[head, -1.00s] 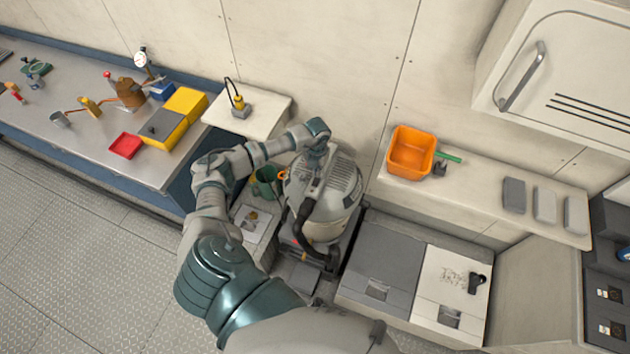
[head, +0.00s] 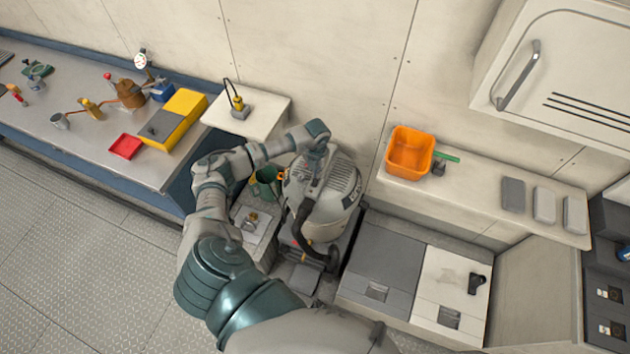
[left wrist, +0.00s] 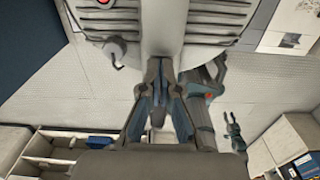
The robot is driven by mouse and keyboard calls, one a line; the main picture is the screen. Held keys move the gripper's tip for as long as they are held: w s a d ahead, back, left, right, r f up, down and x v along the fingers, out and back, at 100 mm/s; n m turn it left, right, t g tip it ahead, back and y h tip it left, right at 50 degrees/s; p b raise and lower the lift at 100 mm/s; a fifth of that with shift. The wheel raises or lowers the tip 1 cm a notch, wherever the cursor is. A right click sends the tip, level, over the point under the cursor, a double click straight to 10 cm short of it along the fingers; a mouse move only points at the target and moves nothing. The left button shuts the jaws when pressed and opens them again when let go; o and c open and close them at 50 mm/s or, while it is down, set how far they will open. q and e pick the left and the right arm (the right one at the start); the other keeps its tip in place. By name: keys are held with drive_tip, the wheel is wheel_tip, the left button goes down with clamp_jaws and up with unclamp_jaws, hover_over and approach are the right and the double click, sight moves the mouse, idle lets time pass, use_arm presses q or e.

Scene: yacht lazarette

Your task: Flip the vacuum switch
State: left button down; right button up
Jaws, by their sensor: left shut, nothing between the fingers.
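The vacuum (head: 335,200) is a grey canister with vent slots and a dark hose, standing on the floor between the benches. My left gripper (head: 310,178) points down over its top, its fingers shut and empty. In the left wrist view the gripper (left wrist: 161,66) shows with its tips close to the smooth middle of the vacuum body (left wrist: 163,30); I cannot tell whether they touch. A small red round part (left wrist: 105,2) is at the top edge of that view, left of the tips. I cannot make out for sure which part is the switch.
A dark green bucket (head: 266,182) stands close left of the vacuum. An orange bin (head: 410,152) is on the shelf to the right. A grey lid (head: 380,262) and a white lid (head: 449,290) lie to the right. The floor (head: 80,260) at left is clear.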

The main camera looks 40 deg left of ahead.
use_arm(q)
wheel_tip(320, 180, up, 6)
drive_tip(key=p, duration=0.4)
drive_tip(key=shift+r, duration=0.15)
idle(0.3)
